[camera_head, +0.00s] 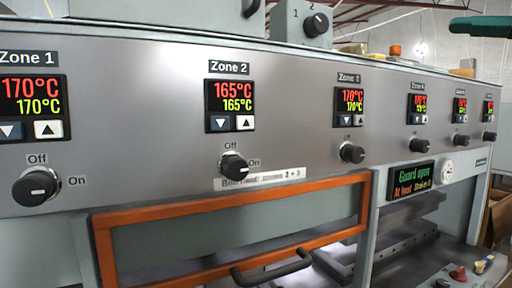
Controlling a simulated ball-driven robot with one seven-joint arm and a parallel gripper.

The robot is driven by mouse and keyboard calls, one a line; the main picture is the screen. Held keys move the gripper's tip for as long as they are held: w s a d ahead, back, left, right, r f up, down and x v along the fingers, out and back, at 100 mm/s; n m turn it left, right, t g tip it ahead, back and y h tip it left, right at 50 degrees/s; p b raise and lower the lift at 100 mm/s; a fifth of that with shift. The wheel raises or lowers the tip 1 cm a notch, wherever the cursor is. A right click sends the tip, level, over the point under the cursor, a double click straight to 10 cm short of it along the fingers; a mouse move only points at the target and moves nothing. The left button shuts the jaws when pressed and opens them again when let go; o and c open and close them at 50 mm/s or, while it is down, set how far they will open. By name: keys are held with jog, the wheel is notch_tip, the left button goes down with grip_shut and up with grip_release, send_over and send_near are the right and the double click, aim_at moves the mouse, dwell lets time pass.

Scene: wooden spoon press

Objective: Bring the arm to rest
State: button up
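My gripper is not recognisable in the head view, so I cannot see whether it holds anything. A dark green shape (480,26) enters at the upper right edge; I cannot tell what it is. The press's grey control panel (300,130) fills most of the view. The Zone 1 knob (36,187) and Zone 2 knob (234,167) have Off and On labels. The Zone 1 display (31,105) reads 170°C on both lines, and the Zone 2 display (230,104) reads 165°C on both lines.
An orange guard frame (230,203) with a black handle (272,268) is below the panel. A small screen (411,182) reads "Guard open". A gauge (448,167) and a red button (458,273) are at the right. Cardboard boxes (499,215) stand at the far right.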

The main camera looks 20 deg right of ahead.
jog(key=w+d+f+m+g+h, duration=0.15)
jog(key=w+f+m, duration=0.45)
jog(key=f, duration=0.7)
jog(key=w+d+f+m+h, duration=0.1)
jog(key=w+f+m+h, duration=0.15)
jog(key=w+f, duration=0.75)
jog(key=s+a+f+m+g, duration=0.1)
jog(key=a+f+m+g, duration=0.2)
jog(key=f, duration=1.1)
jog(key=a+f+m+g, duration=0.25)
jog(key=a+f, duration=0.25)
jog(key=f, duration=1)
jog(key=s+a+f+m+g, duration=0.1)
jog(key=s+a+f+g, duration=0.1)
jog(key=s+a+f, duration=0.35)
jog(key=s+a+f+m+g+h, duration=0.1)
jog(key=s+a+f+m, duration=0.15)
jog(key=f, duration=0.65)
jog(key=s+a+f+m+g, duration=0.1)
jog(key=s+a+f+g, duration=0.2)
jog(key=f, duration=0.4)
jog(key=s+a+f+g+h, duration=0.1)
jog(key=s+f, duration=0.4)
jog(key=s, duration=0.5)
jog(key=s+a+f+g+h, duration=0.1)
jog(key=s+f+g, duration=0.2)
jog(key=s, duration=0.7)
jog(key=shift+s+a+f+m+g+h, duration=0.3)
jog(key=shift+s+f+m, duration=0.15)
jog(key=shift+f, duration=0.4)
